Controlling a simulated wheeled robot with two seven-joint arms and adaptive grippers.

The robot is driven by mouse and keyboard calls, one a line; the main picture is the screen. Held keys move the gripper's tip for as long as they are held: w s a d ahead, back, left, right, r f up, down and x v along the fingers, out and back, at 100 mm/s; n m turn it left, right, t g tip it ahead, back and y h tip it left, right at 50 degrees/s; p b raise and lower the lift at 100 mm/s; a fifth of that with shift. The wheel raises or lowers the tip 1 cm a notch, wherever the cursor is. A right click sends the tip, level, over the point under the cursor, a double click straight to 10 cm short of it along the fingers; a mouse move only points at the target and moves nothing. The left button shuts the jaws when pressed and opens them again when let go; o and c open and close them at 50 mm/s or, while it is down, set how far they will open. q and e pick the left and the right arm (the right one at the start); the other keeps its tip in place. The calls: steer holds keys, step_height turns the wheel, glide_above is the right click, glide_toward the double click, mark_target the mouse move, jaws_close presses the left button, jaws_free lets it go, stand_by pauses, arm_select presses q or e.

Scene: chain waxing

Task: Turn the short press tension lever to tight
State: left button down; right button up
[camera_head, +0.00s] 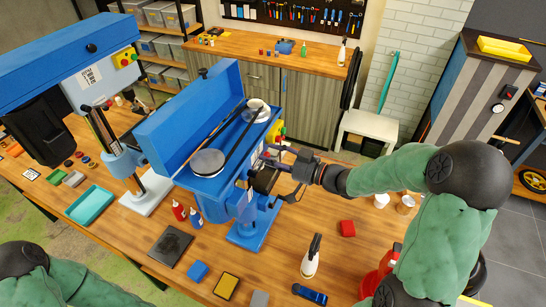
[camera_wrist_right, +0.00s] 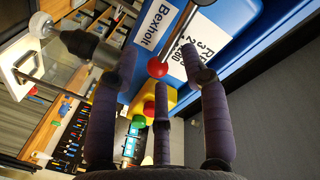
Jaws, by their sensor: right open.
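The short press (camera_head: 245,205) is blue and stands mid-table with its lid open, showing a belt and pulleys. My right gripper (camera_head: 270,162) is at the right side of its head. In the right wrist view, the fingers of my right gripper (camera_wrist_right: 165,82) are spread and empty. A lever with a red ball knob (camera_wrist_right: 157,67) lies ahead, between the fingertips in the picture. Contact cannot be told. The label "Bexholt" (camera_wrist_right: 178,30) is on the blue housing behind it. In the head view the fingers hide the lever. My left gripper is out of view.
A yellow switch box (camera_wrist_right: 163,100) with a red and a green button is near the fingers. The taller blue press (camera_head: 90,60) stands at left.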

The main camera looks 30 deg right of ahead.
steer(key=f+v, duration=0.1)
steer(key=v, duration=1.1)
steer(key=shift+r, duration=0.4)
steer(key=shift+r, duration=0.1)
steer(key=c, duration=0.6)
steer(key=r+n+b, duration=0.1)
steer(key=r, duration=0.1)
steer(key=w+r+n+g+b, duration=0.1)
steer(key=r+n, duration=0.1)
steer(key=w+r+n+y+b, duration=0.1)
steer(key=r+n, duration=0.1)
steer(key=r, duration=0.1)
steer(key=shift+w+d, duration=0.15)
steer(key=shift+d, duration=0.25)
jaws_close()
steer(key=shift+g, duration=0.3)
steer(key=shift+w+a+f+p, duration=0.25)
steer(key=shift+w+a+f, duration=0.55)
steer(key=shift+w+a, duration=0.45)
steer(key=shift+w+a+f+p, duration=0.25)
steer(key=shift+w+a+f, duration=0.55)
steer(key=shift+w+a, duration=0.35)
steer(key=shift+w+a+f+p, duration=0.25)
steer(key=shift+w+a+f, duration=0.55)
steer(key=shift+w+a, duration=0.45)
